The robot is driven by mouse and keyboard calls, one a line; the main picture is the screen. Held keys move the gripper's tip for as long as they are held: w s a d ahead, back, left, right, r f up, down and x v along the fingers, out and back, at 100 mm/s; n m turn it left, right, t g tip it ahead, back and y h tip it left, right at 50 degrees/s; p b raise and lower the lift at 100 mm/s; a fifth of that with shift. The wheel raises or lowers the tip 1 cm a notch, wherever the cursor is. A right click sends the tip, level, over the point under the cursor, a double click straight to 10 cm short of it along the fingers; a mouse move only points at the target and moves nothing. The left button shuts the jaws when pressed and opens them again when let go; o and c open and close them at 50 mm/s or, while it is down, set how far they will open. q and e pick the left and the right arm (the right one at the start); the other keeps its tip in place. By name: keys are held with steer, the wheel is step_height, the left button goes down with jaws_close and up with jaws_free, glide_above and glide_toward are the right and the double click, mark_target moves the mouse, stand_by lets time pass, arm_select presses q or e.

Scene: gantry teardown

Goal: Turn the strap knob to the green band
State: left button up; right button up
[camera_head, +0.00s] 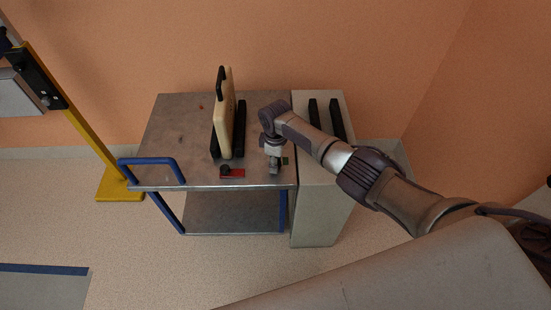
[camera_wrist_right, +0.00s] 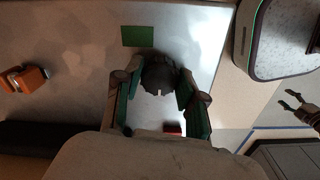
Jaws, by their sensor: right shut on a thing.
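The dark round strap knob (camera_wrist_right: 158,74) sits between the two fingers of my right gripper (camera_wrist_right: 159,84) in the right wrist view, and the gripper is shut on it. A green band (camera_wrist_right: 138,36) lies flat on the metal top beyond the knob. A red band (camera_wrist_right: 172,129) shows partly below it, cut off by the gripper body. In the head view my right gripper (camera_head: 275,168) points down at the cart's front edge, between the red band (camera_head: 233,172) and the green band (camera_head: 285,161). It hides the knob there. My left gripper (camera_wrist_right: 288,99) shows small at the wrist view's right edge, fingers apart.
The metal cart (camera_head: 175,125) has a blue handle (camera_head: 150,162) at its left. A cream panel (camera_head: 227,115) stands upright between black rails (camera_head: 240,125). A pale cabinet (camera_head: 318,205) adjoins on the right. An orange fitting (camera_wrist_right: 25,78) shows in the wrist view. A yellow post (camera_head: 85,135) stands left.

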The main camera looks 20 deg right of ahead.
steer(key=m+p, duration=0.1)
steer(key=m, duration=0.2)
steer(key=shift+a+r+m, duration=0.1)
steer(key=shift+m, duration=0.3)
steer(key=m+p, duration=0.1)
steer(key=m, duration=0.2)
steer(key=shift+m, duration=0.3)
steer(key=m+p, duration=0.1)
steer(key=m, duration=0.2)
steer(key=shift+m, duration=0.4)
steer(key=m, duration=0.3)
steer(key=shift+m, duration=0.3)
steer(key=m, duration=0.3)
steer(key=shift+w+p, duration=0.1)
steer(key=shift+p, duration=0.3)
steer(key=m, duration=0.8)
steer(key=shift+m, duration=2)
